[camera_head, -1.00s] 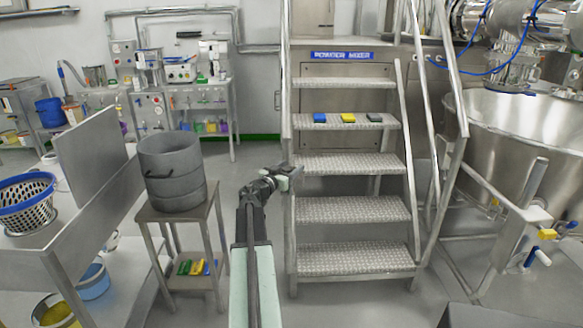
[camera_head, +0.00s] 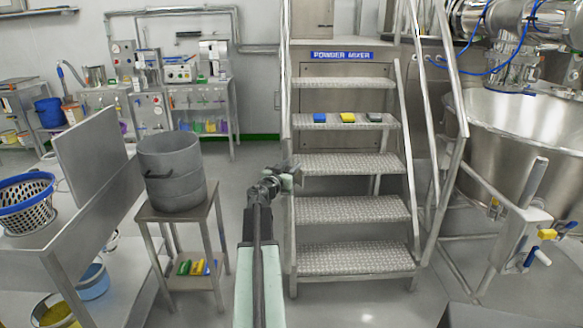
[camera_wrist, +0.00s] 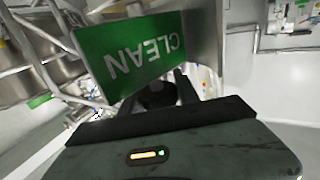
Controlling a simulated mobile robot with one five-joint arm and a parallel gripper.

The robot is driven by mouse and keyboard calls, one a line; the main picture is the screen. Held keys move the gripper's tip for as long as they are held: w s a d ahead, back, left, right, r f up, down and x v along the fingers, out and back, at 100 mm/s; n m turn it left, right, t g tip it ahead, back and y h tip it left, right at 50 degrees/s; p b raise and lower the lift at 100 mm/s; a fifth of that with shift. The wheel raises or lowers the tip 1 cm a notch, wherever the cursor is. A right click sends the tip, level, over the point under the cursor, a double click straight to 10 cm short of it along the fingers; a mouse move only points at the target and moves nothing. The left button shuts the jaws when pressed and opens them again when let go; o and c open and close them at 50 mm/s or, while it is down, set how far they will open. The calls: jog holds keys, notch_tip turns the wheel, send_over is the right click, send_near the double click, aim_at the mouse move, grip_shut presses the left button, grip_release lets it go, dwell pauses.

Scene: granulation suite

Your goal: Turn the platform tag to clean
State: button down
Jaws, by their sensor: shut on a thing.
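The platform tag (camera_wrist: 137,55) fills the upper left of the wrist view. Its visible face is green with white letters reading CLEAN, upside down in that view. My gripper (camera_wrist: 170,92) is shut on the tag at its near edge; the fingers are dark and partly hidden by the wrist housing. In the head view my gripper (camera_head: 292,174) is at the left side of the stairs, beside the left handrail at the middle steps. The tag is too small there to read.
The metal stairs (camera_head: 352,210) rise to the powder mixer platform. Blue, yellow and grey blocks (camera_head: 347,118) lie on an upper step. A grey drum (camera_head: 172,172) stands on a small table to the left. A mixer bowl (camera_head: 520,120) is at the right.

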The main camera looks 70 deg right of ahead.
jog(key=n+t+y, duration=0.2)
jog(key=n+t, duration=0.1)
jog(key=t, duration=0.2)
jog(key=w+n+t+y, duration=0.1)
jog(key=n+t+y, duration=0.1)
jog(key=n+t, duration=0.2)
jog(key=w+n+t+y, duration=0.1)
jog(key=n+t+y, duration=0.1)
jog(key=n+t, duration=0.2)
jog(key=shift+w+a+t+y, duration=0.1)
jog(key=shift+a+t+y, duration=0.1)
jog(key=shift+t, duration=0.5)
jog(key=shift+w+a+t+y, duration=0.1)
jog(key=shift+a+t, duration=0.05)
jog(key=shift+t, duration=0.55)
jog(key=shift+w+a+n+t+y, duration=0.15)
jog(key=shift+a+n+t+y, duration=0.1)
jog(key=shift+n+t+y, duration=0.55)
jog(key=shift+w+a+n+t+y, duration=0.2)
jog(key=shift+n+t+y, duration=0.2)
jog(key=shift+n+y, duration=0.65)
jog(key=shift+a+y, duration=0.1)
jog(key=shift+y, duration=0.25)
jog(key=c, duration=0.9)
grip_release()
jog(key=v, duration=0.8)
